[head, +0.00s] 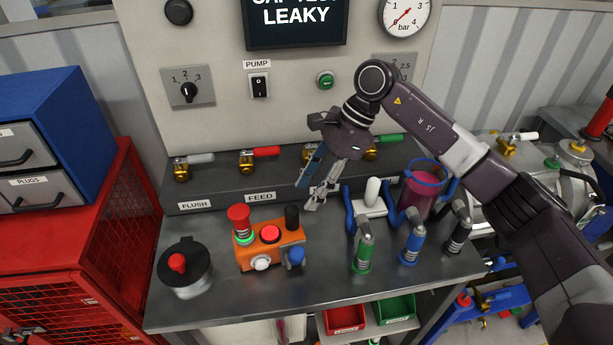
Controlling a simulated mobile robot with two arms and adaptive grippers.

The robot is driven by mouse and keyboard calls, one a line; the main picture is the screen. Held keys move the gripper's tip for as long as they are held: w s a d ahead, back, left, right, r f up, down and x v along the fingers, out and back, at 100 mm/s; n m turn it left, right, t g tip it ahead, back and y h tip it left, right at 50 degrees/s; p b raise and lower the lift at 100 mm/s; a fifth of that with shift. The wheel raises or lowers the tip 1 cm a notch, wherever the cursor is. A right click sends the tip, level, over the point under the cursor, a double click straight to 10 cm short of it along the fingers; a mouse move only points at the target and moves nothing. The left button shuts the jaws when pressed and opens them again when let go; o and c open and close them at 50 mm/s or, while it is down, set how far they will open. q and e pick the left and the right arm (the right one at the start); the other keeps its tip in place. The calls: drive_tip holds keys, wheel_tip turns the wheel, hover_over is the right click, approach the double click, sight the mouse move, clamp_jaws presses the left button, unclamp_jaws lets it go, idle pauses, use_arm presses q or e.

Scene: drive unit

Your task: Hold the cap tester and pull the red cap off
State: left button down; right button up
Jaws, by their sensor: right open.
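The cap tester appears to be the orange block (264,258) on the grey workbench. A red cap (239,215) sits upright on a green-ringed post at its left back corner. A round red button (270,234) is on its top, a black post (292,217) at the right back, and a white knob (261,263) and a blue knob (296,257) at the front. My right gripper (308,197) is open and empty, pointing down behind and to the right of the block, apart from the red cap. My left gripper is out of view.
A dark-lidded pot (185,270) with a red knob stands left of the block. Green (364,252), blue (411,246) and black (458,236) fittings and a pink-filled jug (420,190) stand to the right. A ledge with valves runs behind. The screen (296,18) reads LEAKY.

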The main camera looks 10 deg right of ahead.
sight(286, 227)
drive_tip(key=a+f, duration=0.1)
drive_tip(key=s+f+b, duration=0.1)
drive_tip(key=a+f, duration=0.1)
drive_tip(key=f, duration=0.1)
drive_tip(key=shift+s+a, duration=0.3)
drive_tip(key=b+x, duration=0.3)
drive_tip(key=shift+w+d+f, duration=0.1)
drive_tip(key=shift+w+f, duration=0.05)
drive_tip(key=shift+w, duration=0.15)
drive_tip(key=shift+s+a+f+b, duration=0.1)
drive_tip(key=shift+a+f+b, duration=0.25)
drive_tip(key=shift+b, duration=0.15)
drive_tip(key=shift+s, duration=0.1)
drive_tip(key=c, duration=0.8)
clamp_jaws()
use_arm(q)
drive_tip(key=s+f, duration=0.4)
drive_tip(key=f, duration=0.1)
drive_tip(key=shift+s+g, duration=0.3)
